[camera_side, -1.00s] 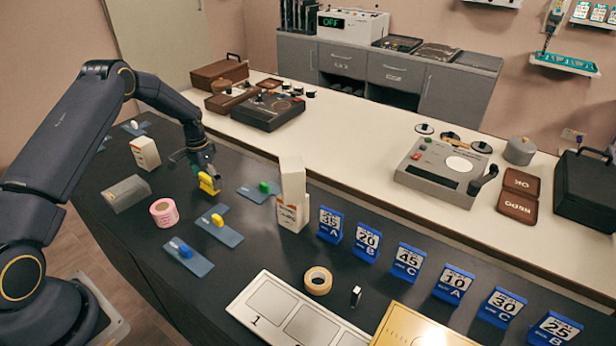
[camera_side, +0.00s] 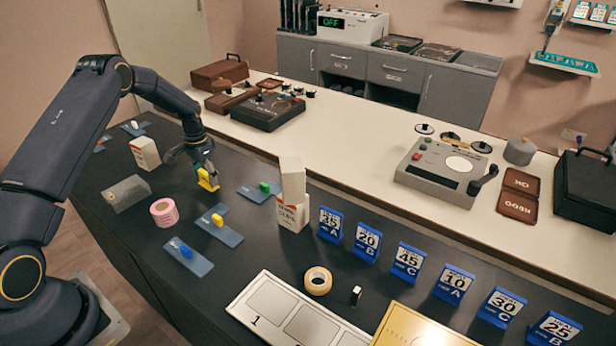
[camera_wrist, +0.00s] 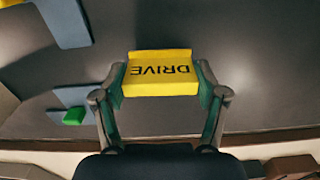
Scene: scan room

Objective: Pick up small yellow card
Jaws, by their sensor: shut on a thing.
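The small yellow card (camera_wrist: 160,80) is a yellow block with the word DRIVE, upside down in the wrist view. In the side view the yellow card (camera_side: 207,181) is at the fingertips of my gripper (camera_side: 203,172), over the dark table behind the pink tape roll. In the wrist view my gripper (camera_wrist: 160,88) has a finger pressed on each side of the card, shut on it. The card appears raised above the table top; the gap beneath it is hard to judge.
Blue plates with coloured knobs lie near: one with a green knob (camera_side: 264,188), one with a yellow knob (camera_side: 217,220), one with a blue knob (camera_side: 185,251). Blue number stands (camera_side: 367,243) line the right.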

